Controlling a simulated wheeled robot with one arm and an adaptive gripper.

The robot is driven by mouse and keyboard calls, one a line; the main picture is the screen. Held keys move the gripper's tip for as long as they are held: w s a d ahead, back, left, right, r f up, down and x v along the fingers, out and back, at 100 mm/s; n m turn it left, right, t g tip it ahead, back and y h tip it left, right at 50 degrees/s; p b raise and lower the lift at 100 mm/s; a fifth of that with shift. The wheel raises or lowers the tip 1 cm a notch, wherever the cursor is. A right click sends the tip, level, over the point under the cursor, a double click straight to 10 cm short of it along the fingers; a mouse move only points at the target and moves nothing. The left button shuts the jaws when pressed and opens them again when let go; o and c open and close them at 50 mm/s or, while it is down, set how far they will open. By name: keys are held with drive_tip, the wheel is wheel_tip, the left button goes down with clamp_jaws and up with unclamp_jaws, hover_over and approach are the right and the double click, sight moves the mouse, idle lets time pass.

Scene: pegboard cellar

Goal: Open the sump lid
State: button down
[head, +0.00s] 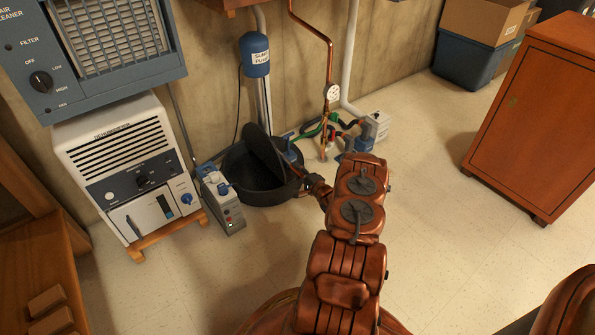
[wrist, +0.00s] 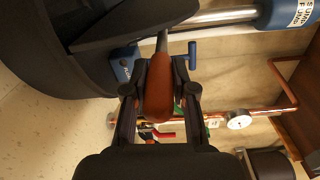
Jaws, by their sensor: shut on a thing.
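The sump lid (head: 263,150) is a dark disc tilted steeply up over the black round sump basin (head: 262,190), so the basin's mouth is partly uncovered. In the wrist view the lid (wrist: 135,22) shows as a dark plate at the top, with the basin (wrist: 50,60) at the left. A red-brown handle (wrist: 158,92) on a metal rod runs up toward the lid. My gripper (wrist: 160,80) is shut on this handle, with one finger on each side. In the head view my gripper (head: 316,186) is at the basin's right edge, and the handle is mostly hidden.
A blue sump pump cylinder (head: 256,54) hangs on the wall behind the basin. Copper pipe with a gauge (head: 332,92) and hoses stand right behind. A small grey box (head: 222,202) and a dehumidifier (head: 130,165) stand left. Floor is clear before the orange cabinet (head: 535,110).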

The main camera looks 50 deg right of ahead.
drive_tip(key=c, duration=0.9)
unclamp_jaws()
drive_tip(key=s, duration=0.4)
drive_tip(key=s+a, duration=0.1)
drive_tip(key=s, duration=0.3)
drive_tip(key=s+a, duration=0.1)
drive_tip(key=s, duration=0.2)
drive_tip(key=shift+s+a+r, duration=0.1)
drive_tip(key=shift+s+r, duration=0.1)
drive_tip(key=shift+s, duration=0.2)
